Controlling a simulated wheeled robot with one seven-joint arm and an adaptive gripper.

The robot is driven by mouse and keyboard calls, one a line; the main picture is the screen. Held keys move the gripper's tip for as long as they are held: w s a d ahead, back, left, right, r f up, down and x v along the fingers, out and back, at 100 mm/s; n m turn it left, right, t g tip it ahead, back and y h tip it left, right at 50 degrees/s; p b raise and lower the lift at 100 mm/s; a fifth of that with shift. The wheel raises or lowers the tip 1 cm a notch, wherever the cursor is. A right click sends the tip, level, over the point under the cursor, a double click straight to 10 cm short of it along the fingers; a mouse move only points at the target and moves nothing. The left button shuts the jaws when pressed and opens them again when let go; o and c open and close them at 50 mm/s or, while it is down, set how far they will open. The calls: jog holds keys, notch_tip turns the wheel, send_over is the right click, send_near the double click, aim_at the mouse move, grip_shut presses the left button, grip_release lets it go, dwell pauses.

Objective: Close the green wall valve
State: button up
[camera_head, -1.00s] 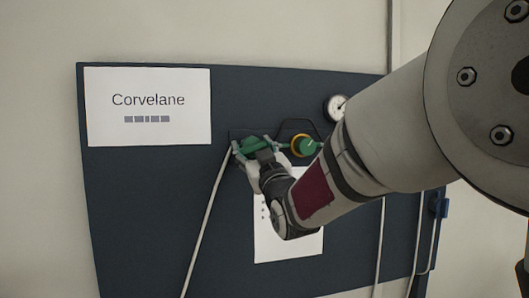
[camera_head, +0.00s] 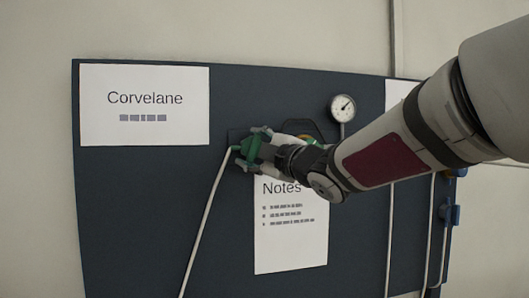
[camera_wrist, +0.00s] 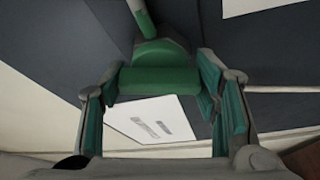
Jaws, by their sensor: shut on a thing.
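The green wall valve (camera_head: 249,151) is on the dark wall panel, at the top end of a pale pipe. My gripper (camera_head: 262,146) reaches it from the right, with its fingers around the green handle. In the wrist view the green handle (camera_wrist: 158,80) lies crosswise between the two fingers of my gripper (camera_wrist: 162,98), and a green stem rises behind it. My gripper is shut on the handle. My fingers and wrist hide part of the valve in the head view.
A round gauge (camera_head: 343,107) is above my forearm. A dark panel (camera_head: 140,210) carries a Corvelane sign (camera_head: 145,104) and a Notes sheet (camera_head: 291,228). Pale pipes run down at the right, near a blue fitting (camera_head: 449,212). My wrist mostly hides a second knob right of the valve.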

jog(key=shift+n+g+h+p, duration=0.3)
jog(key=shift+n+g+p, duration=0.3)
jog(key=shift+n, duration=1.1)
jog(key=o, duration=1.2)
jog(key=shift+c, duration=0.2)
jog(key=v, duration=1.2)
jog(key=shift+d, duration=0.1)
